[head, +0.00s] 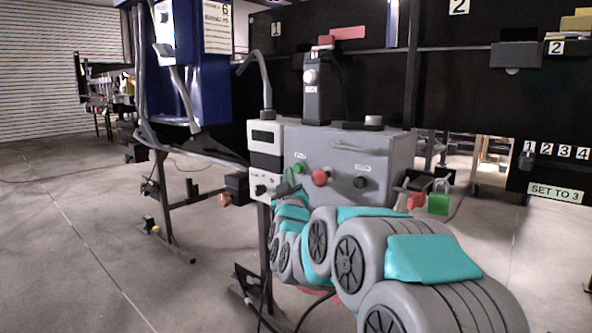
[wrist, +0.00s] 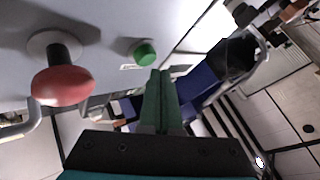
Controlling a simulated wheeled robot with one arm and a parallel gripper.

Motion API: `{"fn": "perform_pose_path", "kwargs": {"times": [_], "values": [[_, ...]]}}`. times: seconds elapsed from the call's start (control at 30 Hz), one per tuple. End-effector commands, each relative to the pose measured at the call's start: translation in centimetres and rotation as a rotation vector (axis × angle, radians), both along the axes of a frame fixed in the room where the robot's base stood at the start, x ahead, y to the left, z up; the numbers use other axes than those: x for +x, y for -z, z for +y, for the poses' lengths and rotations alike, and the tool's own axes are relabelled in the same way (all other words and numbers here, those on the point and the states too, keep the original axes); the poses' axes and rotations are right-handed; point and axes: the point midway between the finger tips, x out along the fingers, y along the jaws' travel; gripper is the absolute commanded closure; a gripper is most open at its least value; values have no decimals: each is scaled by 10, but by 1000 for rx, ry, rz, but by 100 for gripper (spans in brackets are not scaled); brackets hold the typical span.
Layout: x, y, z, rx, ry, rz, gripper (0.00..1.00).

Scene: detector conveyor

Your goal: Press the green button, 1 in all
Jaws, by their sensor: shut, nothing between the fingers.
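The green button (wrist: 145,53) is a small round cap on the grey control box (head: 345,148). In the head view the green button (head: 298,169) shows to the left of the red button (head: 320,177), partly close behind my gripper. My gripper (head: 290,178) is in front of the box's left part. In the wrist view my gripper (wrist: 160,73) has its green fingers together with nothing between them. The fingertips appear just below and right of the green button; I cannot tell whether they touch the box.
The red mushroom button (wrist: 62,85) stands out from the box to the left of the fingers in the wrist view. A black knob (head: 360,182) is at the right of the box. A white box (head: 265,150) adjoins on the left. A green padlock (head: 438,203) hangs at right.

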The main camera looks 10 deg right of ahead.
Motion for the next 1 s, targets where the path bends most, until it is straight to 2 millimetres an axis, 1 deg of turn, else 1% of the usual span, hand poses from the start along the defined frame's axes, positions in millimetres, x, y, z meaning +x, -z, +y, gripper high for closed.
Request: {"fn": "perform_pose_path", "kwargs": {"times": [0.13, 0.37, 0.6, 1.0], "values": [[-3, -1, 5, -1, -3, 1, 100], [-16, -3, 22, -2, -2, -2, 100], [-27, -1, 38, -1, -3, 2, 100], [-29, 0, 40, -1, 0, 0, 100]]}}
